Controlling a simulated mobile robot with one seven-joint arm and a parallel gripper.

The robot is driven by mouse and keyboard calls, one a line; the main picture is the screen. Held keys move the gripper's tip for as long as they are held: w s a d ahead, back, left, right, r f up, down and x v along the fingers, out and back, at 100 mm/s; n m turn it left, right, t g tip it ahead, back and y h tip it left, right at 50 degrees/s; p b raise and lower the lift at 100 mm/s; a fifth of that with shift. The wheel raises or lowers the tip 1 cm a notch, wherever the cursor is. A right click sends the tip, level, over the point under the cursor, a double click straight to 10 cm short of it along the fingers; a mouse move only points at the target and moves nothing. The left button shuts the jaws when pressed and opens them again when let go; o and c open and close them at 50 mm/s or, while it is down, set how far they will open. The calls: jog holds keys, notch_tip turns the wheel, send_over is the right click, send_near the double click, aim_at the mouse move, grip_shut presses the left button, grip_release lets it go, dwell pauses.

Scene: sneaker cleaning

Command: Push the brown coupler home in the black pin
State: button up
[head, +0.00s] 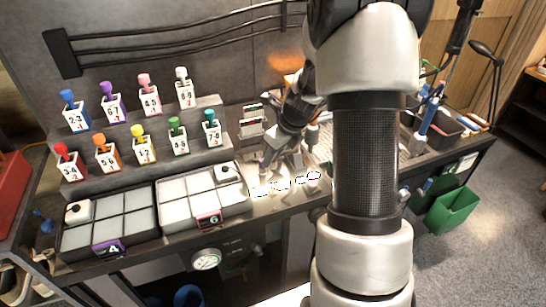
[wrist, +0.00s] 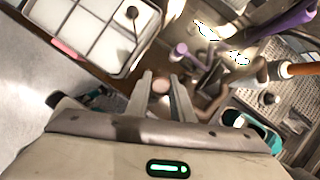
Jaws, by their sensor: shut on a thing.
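In the wrist view my gripper (wrist: 161,82) has its two fingers on either side of a small round brownish-pink end (wrist: 160,86). It looks like the brown coupler, seen end-on, and the gripper is shut on it. In the head view my gripper (head: 268,160) points down over the bright bench top, right of the tray marked 6; the held piece is too small to make out there. I cannot identify the black pin for certain in either view. Whether the coupler touches a pin is hidden.
The tray marked 6 (head: 188,190) and tray marked 4 (head: 85,247) lie left of my gripper. Numbered holders with coloured tops stand on steps behind. Close by in the wrist view are a purple-capped post (wrist: 181,50) and a brown-and-orange piece (wrist: 288,70).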

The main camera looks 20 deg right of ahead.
jog(key=w+f, duration=0.1)
jog(key=w, duration=1.6)
jog(key=shift+w+f, duration=0.2)
jog(key=shift+f, duration=0.05)
jog(key=shift+f+b, duration=1.55)
jog(key=shift+f, duration=1.35)
jog(key=shift+f+b, duration=0.55)
jog(key=shift+f, duration=1.2)
jog(key=o, duration=1.1)
jog(key=shift+r, duration=0.1)
jog(key=v, duration=1.7)
jog(key=shift+s+r+b, duration=0.1)
jog(key=shift+s+b, duration=0.05)
jog(key=shift+b, duration=0.15)
